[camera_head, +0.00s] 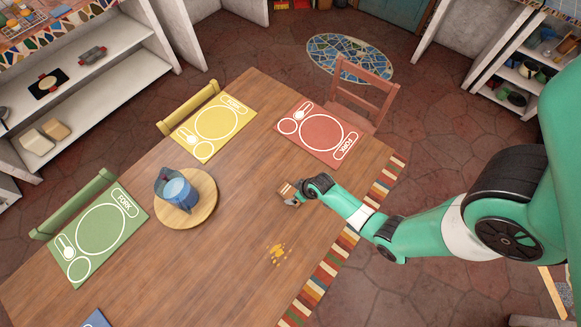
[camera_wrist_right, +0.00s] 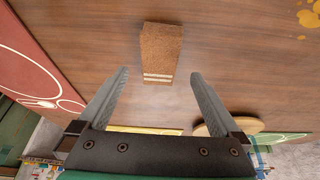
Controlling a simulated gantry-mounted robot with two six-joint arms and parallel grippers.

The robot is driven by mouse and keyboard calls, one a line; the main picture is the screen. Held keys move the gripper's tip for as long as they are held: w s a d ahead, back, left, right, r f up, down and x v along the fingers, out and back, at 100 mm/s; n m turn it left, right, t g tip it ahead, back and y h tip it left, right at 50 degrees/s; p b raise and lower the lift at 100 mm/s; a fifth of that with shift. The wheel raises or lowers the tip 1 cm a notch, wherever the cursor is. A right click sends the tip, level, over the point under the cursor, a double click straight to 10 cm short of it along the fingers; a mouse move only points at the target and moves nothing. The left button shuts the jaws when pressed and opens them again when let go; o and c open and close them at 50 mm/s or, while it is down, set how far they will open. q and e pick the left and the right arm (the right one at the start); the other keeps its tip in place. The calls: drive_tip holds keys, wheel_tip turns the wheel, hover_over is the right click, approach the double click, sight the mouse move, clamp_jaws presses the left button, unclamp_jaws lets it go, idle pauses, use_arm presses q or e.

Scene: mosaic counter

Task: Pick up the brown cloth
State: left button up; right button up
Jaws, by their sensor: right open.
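The brown cloth (camera_wrist_right: 161,48) lies on the wooden table, folded into a small strip with pale stripes at one end. In the head view the brown cloth (camera_head: 286,188) is partly hidden by my right gripper (camera_head: 291,197). In the right wrist view my right gripper (camera_wrist_right: 158,77) is open and empty. Its two fingers are spread wider than the cloth, and the cloth shows just beyond the fingertips, lined up with the gap. I cannot tell the exact height of the fingers above it. My left gripper is not in view.
The table (camera_head: 235,225) also holds a yellow spill (camera_head: 278,253), a blue pitcher (camera_head: 176,190) on a round wooden board (camera_head: 209,190), and red (camera_head: 316,132), yellow (camera_head: 215,125) and green (camera_head: 98,232) placemats. A striped runner (camera_head: 335,260) lies along the near right edge. Bare wood surrounds the cloth.

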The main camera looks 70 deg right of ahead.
sight(292, 194)
drive_tip(key=b+x, duration=0.3)
drive_tip(key=x, duration=0.1)
drive_tip(key=shift+s+f+b, duration=0.1)
drive_tip(key=shift+s+b, duration=0.2)
drive_tip(key=shift+b, duration=0.05)
drive_tip(key=shift+w+d+f, duration=0.1)
drive_tip(key=shift+w+f, duration=0.2)
drive_tip(key=shift+f, duration=0.2)
drive_tip(key=shift+r, duration=0.1)
drive_tip(key=c, duration=1.4)
